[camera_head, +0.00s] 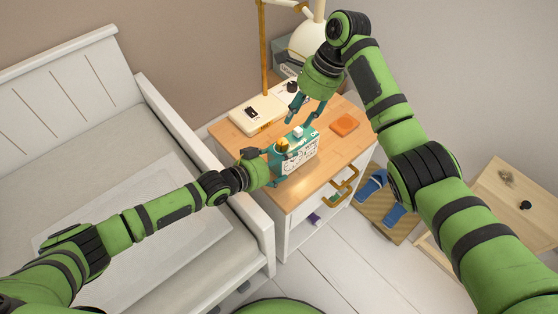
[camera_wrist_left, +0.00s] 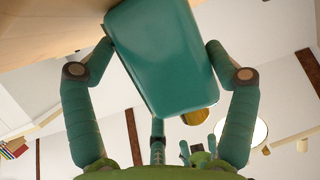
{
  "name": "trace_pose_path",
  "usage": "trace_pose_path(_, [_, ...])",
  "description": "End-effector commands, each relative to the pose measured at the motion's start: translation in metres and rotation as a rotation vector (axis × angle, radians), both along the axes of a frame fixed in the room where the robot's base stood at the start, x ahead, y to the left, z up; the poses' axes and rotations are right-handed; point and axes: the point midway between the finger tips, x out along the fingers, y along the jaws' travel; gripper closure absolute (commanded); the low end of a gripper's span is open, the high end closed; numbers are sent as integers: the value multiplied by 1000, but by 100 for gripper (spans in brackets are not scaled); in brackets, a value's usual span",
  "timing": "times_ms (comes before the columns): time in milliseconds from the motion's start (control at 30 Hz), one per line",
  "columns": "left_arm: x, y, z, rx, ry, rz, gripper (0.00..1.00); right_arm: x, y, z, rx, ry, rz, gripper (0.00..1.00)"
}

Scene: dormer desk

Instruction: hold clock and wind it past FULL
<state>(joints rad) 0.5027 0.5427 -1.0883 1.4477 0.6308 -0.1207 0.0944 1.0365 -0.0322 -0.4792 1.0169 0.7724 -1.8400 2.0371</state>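The clock (camera_head: 301,153) is a teal box with a pale, marked front face, standing on the wooden top of the small cabinet. A gold knob (camera_head: 283,144) and a white block-like part (camera_head: 298,132) show at its top. My left gripper (camera_head: 274,168) is at the clock's left end. In the left wrist view its two fingers lie along both sides of the teal clock body (camera_wrist_left: 160,55), their tips against it. A gold part (camera_wrist_left: 197,117) shows below the clock there. My right gripper (camera_head: 306,112) is above the clock, pointing down, with its fingers apart and nothing between them.
The cabinet top (camera_head: 342,151) also holds an orange square (camera_head: 345,124) and a lamp on a cream base (camera_head: 257,114). A bed (camera_head: 255,208) borders it on the left. Blue slippers (camera_head: 371,186) lie on a mat at the right.

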Motion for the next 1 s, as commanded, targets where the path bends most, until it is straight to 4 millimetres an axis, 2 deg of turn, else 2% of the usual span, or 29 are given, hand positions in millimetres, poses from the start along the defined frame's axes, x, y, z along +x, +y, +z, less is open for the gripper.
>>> trace_pose_path(33, [0, 0, 0, 0, 1, 0, 56, 0, 0, 0, 0, 0, 0, 61])
trace_pose_path(67, [0, 0, -1, 0, 1, 0, 65, 0, 0, 0, 0, 0, 0, 61])
trace_pose_path(133, [0, 0, -1, 1, 2, 0, 65, 0, 0, 0, 0, 0, 0, 61])
trace_pose_path(200, [0, 0, -1, 1, 2, 0, 65, 0, 0, 0, 0, -1, 3, 46])
trace_pose_path(333, [0, 0, -1, 1, 2, 0, 65, 0, 2, 1, -4, -21, 63, 46])
trace_pose_path(433, [0, 0, -1, 1, 2, 0, 66, -1, 5, 2, -13, -65, 193, 46])
trace_pose_path(567, [0, 0, -1, 1, 3, 0, 66, -2, 11, 5, -30, -148, 460, 46])
trace_pose_path(1000, [-1, 0, -1, 1, 3, 0, 66, -5, 28, 15, -74, -397, 1510, 46])
